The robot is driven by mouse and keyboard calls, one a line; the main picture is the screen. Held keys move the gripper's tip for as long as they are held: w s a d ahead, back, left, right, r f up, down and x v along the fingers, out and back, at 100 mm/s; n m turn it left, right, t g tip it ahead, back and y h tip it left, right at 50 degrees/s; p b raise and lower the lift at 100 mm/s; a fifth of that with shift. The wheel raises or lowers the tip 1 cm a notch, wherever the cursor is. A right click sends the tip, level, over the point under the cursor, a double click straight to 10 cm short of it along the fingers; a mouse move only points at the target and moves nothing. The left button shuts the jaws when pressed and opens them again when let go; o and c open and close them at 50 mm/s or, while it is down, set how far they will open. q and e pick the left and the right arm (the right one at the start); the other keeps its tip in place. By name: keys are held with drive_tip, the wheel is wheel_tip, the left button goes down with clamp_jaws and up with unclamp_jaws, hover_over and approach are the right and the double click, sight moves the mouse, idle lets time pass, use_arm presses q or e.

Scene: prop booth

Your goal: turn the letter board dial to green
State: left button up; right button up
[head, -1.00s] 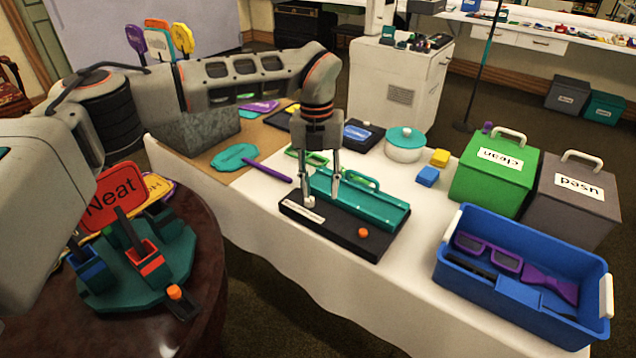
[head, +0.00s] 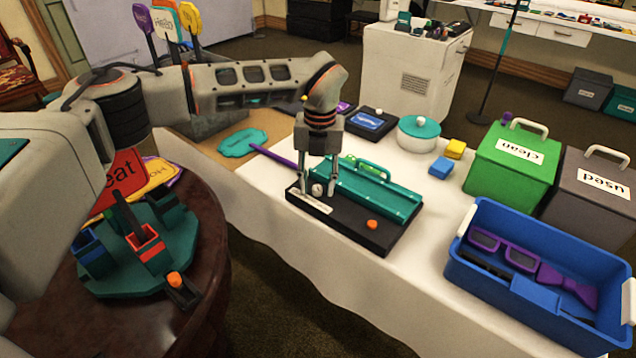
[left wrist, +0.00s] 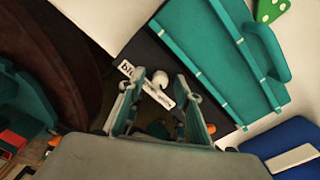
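The letter board (head: 350,228) is a black base on the white-covered table, with a teal ledge (head: 388,204) and handle along its back. A small white round dial (head: 317,190) sits near its left end beside a white label strip; an orange knob (head: 372,224) is at the front right. My left gripper (head: 318,189) points down over the board, fingers apart on either side of the dial. The left wrist view shows the dial (left wrist: 160,77) between the open fingertips; I cannot tell whether they touch it. The dial's setting is unreadable. My right gripper is not in view.
A blue tray (head: 470,272) with purple glasses stands to the right, near green (head: 512,180) and grey (head: 590,205) bins. A lidded white pot (head: 418,140) is behind the board. A round dark table (head: 205,240) with a teal holder stands at the left.

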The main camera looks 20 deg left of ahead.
use_arm(q)
drive_tip(key=shift+r, duration=0.1)
clamp_jaws()
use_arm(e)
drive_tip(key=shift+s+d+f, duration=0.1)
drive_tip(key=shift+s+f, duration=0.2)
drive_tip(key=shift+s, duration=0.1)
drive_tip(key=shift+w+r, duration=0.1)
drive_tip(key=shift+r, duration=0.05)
